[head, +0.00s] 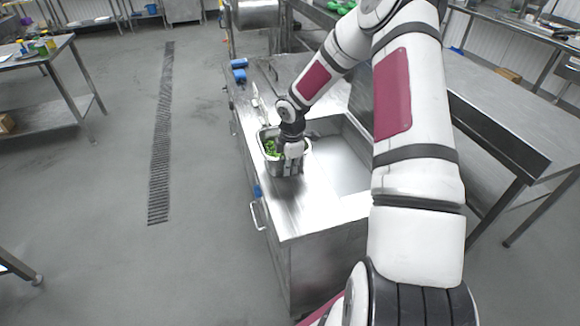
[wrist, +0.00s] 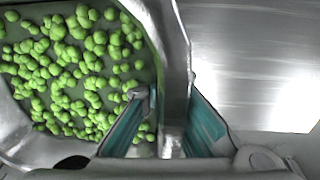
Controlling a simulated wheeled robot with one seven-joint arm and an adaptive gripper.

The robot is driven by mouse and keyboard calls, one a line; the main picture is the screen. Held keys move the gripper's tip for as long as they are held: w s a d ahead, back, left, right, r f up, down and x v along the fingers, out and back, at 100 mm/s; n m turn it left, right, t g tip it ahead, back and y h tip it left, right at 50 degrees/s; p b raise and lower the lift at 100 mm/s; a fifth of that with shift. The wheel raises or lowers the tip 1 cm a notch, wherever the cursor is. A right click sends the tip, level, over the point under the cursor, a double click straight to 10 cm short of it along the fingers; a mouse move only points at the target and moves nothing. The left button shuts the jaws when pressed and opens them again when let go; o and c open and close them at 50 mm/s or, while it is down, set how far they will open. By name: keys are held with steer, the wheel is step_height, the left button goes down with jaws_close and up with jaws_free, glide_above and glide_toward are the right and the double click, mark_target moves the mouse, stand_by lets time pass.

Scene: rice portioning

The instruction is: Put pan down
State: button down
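A metal pan (head: 262,142) holding round green pieces sits at the left edge of the steel counter, beside the sink basin. My gripper (head: 289,165) reaches down over the pan's near side. In the wrist view, the pan's wall and rim (wrist: 175,70) run between my gripper's two teal-padded fingers (wrist: 173,97). One finger is inside the pan beside the green pieces (wrist: 75,70), the other outside. The inner pad faces show, with gaps to the wall, so the fingers look spread around the rim. The pan's underside is hidden.
The steel counter (head: 296,208) has bare surface in front of the pan; a sunken basin (head: 342,160) lies to its right. Blue items (head: 239,70) stand at the counter's far left corner. Another steel table (head: 500,115) is at right. The floor at left is open.

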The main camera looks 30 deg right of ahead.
steer(key=c, duration=2.2)
jaws_free()
steer(key=shift+f, duration=0.1)
steer(key=shift+c, duration=0.2)
steer(key=o, duration=0.4)
steer(key=shift+o, duration=0.2)
